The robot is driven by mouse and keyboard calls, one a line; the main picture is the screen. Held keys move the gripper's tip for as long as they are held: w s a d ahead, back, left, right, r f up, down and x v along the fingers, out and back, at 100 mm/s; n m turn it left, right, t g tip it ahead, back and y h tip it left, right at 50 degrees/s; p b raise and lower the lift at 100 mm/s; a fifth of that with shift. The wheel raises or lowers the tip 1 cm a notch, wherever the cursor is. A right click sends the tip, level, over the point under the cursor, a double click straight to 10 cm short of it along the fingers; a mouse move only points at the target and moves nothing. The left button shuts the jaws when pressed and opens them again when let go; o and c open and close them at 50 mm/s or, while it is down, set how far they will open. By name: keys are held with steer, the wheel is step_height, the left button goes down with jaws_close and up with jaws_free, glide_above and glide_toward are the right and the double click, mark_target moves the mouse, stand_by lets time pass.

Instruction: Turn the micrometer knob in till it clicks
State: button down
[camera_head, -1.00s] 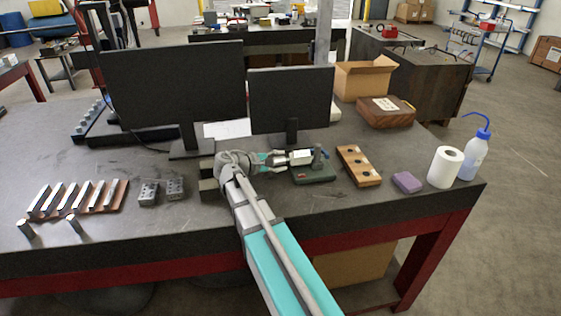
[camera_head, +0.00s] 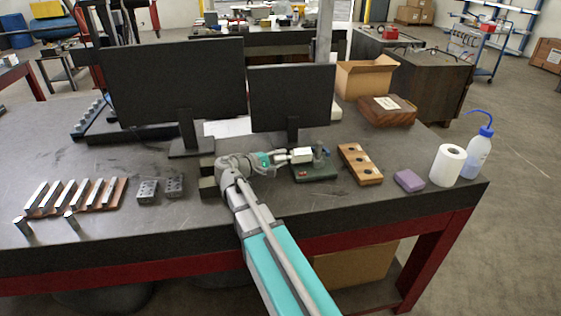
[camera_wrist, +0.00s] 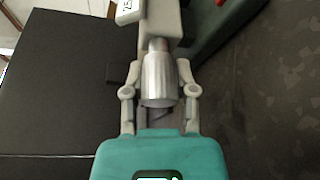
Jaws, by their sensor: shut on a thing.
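The micrometer sits in a stand with a dark green base (camera_head: 318,173), just right of my gripper (camera_head: 289,157). In the wrist view its silver knob (camera_wrist: 160,80) lies lengthwise between the two fingers of my gripper (camera_wrist: 160,72). The fingers are shut on the knob, one on each side. The micrometer's pale frame (camera_wrist: 161,22) continues beyond the knob, with part of a white block with dark markings (camera_wrist: 130,10) beside it. The knob's scale marks are too small to read.
Two monitors (camera_head: 172,82) stand behind the arm. A wooden block with holes (camera_head: 360,164), a purple block (camera_head: 409,180), a paper roll (camera_head: 446,166) and a wash bottle (camera_head: 476,150) stand to the right. Metal blocks (camera_head: 147,192) lie to the left.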

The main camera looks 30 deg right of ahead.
steer(key=shift+m, duration=0.3)
steer(key=shift+c, duration=2)
jaws_free()
